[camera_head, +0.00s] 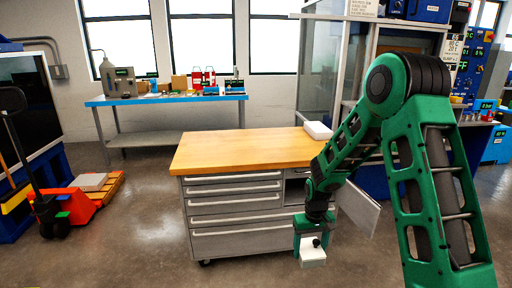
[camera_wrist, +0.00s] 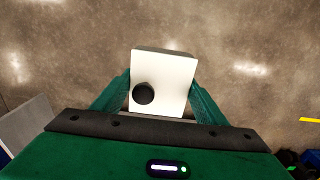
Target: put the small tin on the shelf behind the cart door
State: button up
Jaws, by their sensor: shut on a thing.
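The small tin (camera_head: 313,257) is a white box with a black round cap. My gripper (camera_head: 308,236) is shut on it and holds it in the air in front of the cart, right of the drawers. In the wrist view the tin (camera_wrist: 170,70) sits between the two green fingers, cap toward the camera, with only floor beyond it. The cart (camera_head: 235,215) is grey with a wooden top. The cart door (camera_head: 358,208) is a grey panel at its right side, swung open.
A white block (camera_head: 318,130) lies on the cart top's right end. A blue-edged bench (camera_head: 165,99) with equipment stands at the back left. An orange pallet jack (camera_head: 85,204) is at left. The floor before the cart is clear.

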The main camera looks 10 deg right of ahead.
aim_at(302, 187)
jog(key=i, duration=0.95)
jog(key=z, duration=0.05)
